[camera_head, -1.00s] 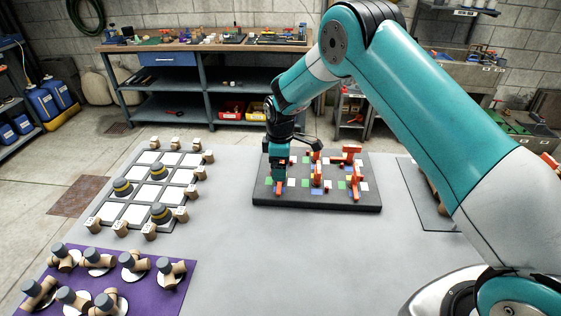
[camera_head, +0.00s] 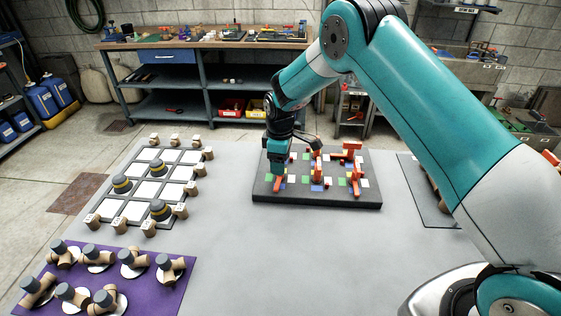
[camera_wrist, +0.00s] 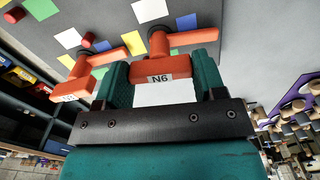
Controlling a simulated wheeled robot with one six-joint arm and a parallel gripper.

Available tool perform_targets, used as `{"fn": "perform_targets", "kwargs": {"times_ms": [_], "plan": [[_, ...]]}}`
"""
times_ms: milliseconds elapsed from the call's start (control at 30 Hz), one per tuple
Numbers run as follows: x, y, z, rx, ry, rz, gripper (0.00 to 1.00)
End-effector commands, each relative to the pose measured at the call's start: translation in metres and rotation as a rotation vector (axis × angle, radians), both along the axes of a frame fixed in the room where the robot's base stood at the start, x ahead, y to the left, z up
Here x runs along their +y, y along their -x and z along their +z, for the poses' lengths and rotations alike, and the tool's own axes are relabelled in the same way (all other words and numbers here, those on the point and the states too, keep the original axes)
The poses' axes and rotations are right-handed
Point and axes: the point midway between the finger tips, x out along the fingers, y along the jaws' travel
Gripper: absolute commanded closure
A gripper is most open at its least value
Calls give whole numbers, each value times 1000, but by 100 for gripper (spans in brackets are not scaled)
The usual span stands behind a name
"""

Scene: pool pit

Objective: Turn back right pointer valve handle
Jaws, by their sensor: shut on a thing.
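My gripper (camera_head: 277,170) is over the left end of the dark valve board. In the wrist view, its two teal fingers (camera_wrist: 162,76) stand on either side of an orange handle labelled N6 (camera_wrist: 175,66), shut on it. The handle's arm runs to a round orange hub on the board. In the head view, part of this handle (camera_head: 278,185) shows below the fingers; the rest is hidden. Another orange handle (camera_wrist: 78,88) with a partly readable label lies left of the gripper in the wrist view. I cannot tell which handle the task calls right.
The board (camera_head: 330,202) carries several orange handles, among them a middle one (camera_head: 318,172) and a right one (camera_head: 356,180), plus coloured squares. A white-square grid with knobs (camera_head: 150,193) and a purple mat (camera_head: 180,277) lie left.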

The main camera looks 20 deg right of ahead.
Motion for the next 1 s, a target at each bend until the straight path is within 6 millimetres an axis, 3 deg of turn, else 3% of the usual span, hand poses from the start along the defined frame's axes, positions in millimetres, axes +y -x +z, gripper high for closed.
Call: {"fn": "perform_targets", "kwargs": {"times_ms": [1000], "plan": [[0, 0, 0, -1, 0, -936, 60]]}}
